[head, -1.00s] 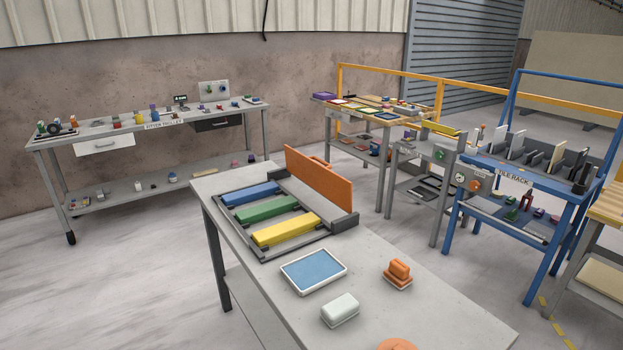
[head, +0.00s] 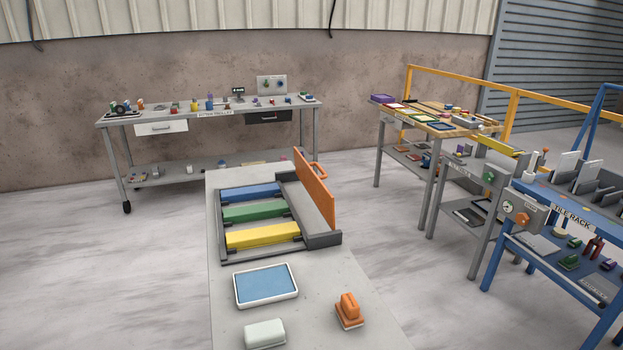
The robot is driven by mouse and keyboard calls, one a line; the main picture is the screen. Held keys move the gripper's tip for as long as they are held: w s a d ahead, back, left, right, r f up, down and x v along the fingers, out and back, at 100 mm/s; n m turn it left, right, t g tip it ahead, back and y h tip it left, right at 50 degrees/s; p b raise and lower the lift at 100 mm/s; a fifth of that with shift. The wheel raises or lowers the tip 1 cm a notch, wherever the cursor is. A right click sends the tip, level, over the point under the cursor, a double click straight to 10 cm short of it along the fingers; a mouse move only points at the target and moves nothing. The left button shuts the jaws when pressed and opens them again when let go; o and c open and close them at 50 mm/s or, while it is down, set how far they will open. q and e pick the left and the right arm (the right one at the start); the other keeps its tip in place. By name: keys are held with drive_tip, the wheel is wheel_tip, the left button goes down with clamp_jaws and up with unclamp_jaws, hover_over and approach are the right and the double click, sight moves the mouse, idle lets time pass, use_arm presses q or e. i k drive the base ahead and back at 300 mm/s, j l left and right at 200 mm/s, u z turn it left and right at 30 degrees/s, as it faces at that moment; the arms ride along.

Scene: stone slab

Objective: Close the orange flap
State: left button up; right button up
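The orange flap (head: 315,190) stands upright along the right side of a grey frame on the stone slab table (head: 330,290). An orange handle (head: 319,171) sticks out from its right face near the far end. Left of the flap, the dark frame (head: 222,257) holds a blue bar (head: 250,192), a green bar (head: 254,211) and a yellow bar (head: 262,236). A grey block (head: 323,240) sits at the flap's near end. Neither of my grippers is in view.
On the slab's near part are a blue tray with a white rim (head: 265,286), a white block (head: 265,334) and an orange handled block (head: 349,311). A trolley (head: 220,116) stands behind, and a blue rack table (head: 570,212) stands to the right. Open floor lies left of the slab.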

sight(324, 201)
drive_tip(key=i+l+u, duration=0.25)
drive_tip(key=l+u, duration=0.2)
drive_tip(key=l, duration=0.9)
drive_tip(key=l+u, duration=0.45)
drive_tip(key=l, duration=0.85)
